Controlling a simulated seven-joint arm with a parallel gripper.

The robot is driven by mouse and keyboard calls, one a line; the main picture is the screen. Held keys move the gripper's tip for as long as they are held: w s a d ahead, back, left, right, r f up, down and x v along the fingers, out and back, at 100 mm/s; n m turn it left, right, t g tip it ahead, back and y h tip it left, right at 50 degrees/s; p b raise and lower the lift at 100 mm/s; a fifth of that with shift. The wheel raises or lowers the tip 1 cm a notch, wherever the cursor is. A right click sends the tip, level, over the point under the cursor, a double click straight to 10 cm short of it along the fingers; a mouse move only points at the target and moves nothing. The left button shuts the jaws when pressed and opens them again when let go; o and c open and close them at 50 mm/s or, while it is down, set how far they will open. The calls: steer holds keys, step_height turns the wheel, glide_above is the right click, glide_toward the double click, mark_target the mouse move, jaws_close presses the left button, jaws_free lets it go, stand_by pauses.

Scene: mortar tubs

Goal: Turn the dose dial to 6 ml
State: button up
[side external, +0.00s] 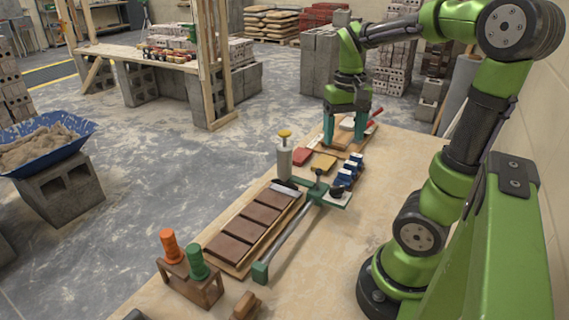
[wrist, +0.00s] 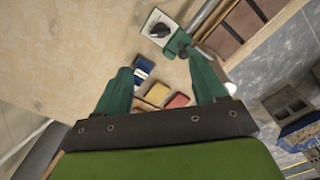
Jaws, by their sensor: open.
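The dose dial is a dark knob on a pale plate with a green edge. It shows at the top of the wrist view (wrist: 160,30), and in the side view the plate (side external: 339,200) sits at the end of a green clamp-like bar. The scale marks are too small to read, so I cannot tell the setting. My gripper (side external: 345,132) is open and points down over a wooden board at the far end of the table, well apart from the dial. In the wrist view its two green fingers (wrist: 161,70) are spread with nothing held between them.
Blue-topped items (side external: 346,174) stand just behind the dial plate. A yellow block (side external: 323,162) and a red block (side external: 303,156) lie nearby. A grey cylinder with a yellow top (side external: 284,158) stands left. A tray of brown tiles (side external: 250,226) lies in front.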

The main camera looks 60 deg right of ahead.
mark_target(337, 187)
step_height(337, 187, down, 15)
steer(key=shift+r, duration=0.1)
steer(key=shift+c, duration=0.3)
steer(key=c, duration=1)
